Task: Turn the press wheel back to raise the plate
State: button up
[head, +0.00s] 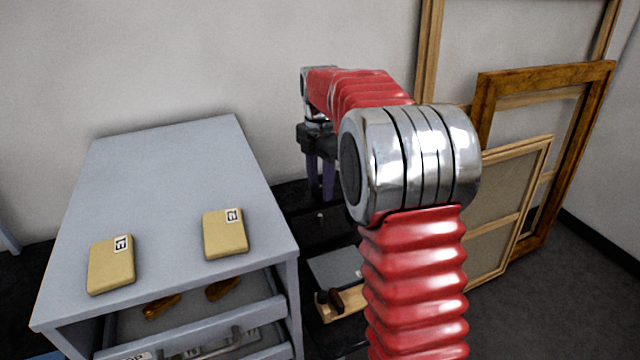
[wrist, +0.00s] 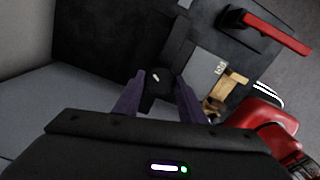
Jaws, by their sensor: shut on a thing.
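My gripper (head: 321,190) hangs with its purple fingers pointing down beside the grey cabinet, over dark equipment. The wrist view shows my gripper (wrist: 159,82) from above, its two fingers on either side of a small round black part with a pale mark, which I take to be the press wheel (wrist: 158,88). The fingers are shut on it. Its rim is hard to tell from the dark surroundings. In the head view my gripper and arm hide most of the press. The plate to be raised cannot be made out clearly in either view.
A grey cabinet (head: 170,180) with two tan blocks (head: 225,233) on top and an open drawer (head: 200,325) stands at left. A grey sheet (wrist: 208,72) lies beside the wheel, near a red bar (wrist: 275,32). Wooden frames (head: 545,75) lean on the wall at right.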

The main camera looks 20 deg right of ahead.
aim_at(320, 188)
jog(key=shift+r, duration=0.1)
dwell(0.3)
jog(key=o, duration=1)
jog(key=shift+o, duration=0.2)
notch_tip(320, 188, up, 14)
jog(key=shift+f, duration=0.25)
